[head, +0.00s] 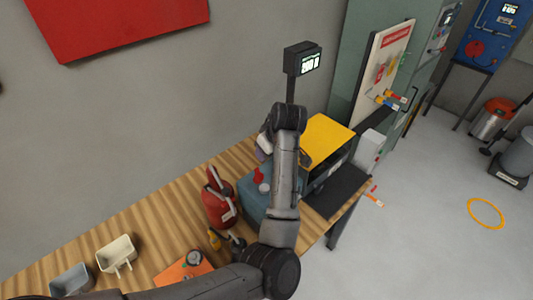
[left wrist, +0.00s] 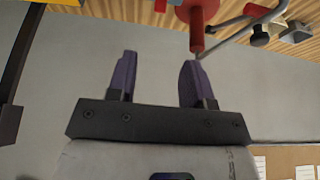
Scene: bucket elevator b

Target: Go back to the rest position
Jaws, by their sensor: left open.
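My left arm comes in from the bottom left of the head view and bends up over the bench. Its gripper (head: 265,143) is mostly hidden behind its own wrist there. In the left wrist view the gripper (left wrist: 155,75) has its two purple fingers wide apart, with nothing between them. A red can with a lever (head: 219,201) stands on the wooden bench. A red part with a metal lever (left wrist: 197,35) shows past the right finger in the left wrist view, apart from it. My right gripper is in neither view.
A yellow-topped machine (head: 326,138), a teal box (head: 252,196) and a screen on a post (head: 303,61) are close to the arm. Two bins (head: 116,253) and an orange plate (head: 182,272) are at the bench's near left. Open floor (head: 430,230) lies to the right.

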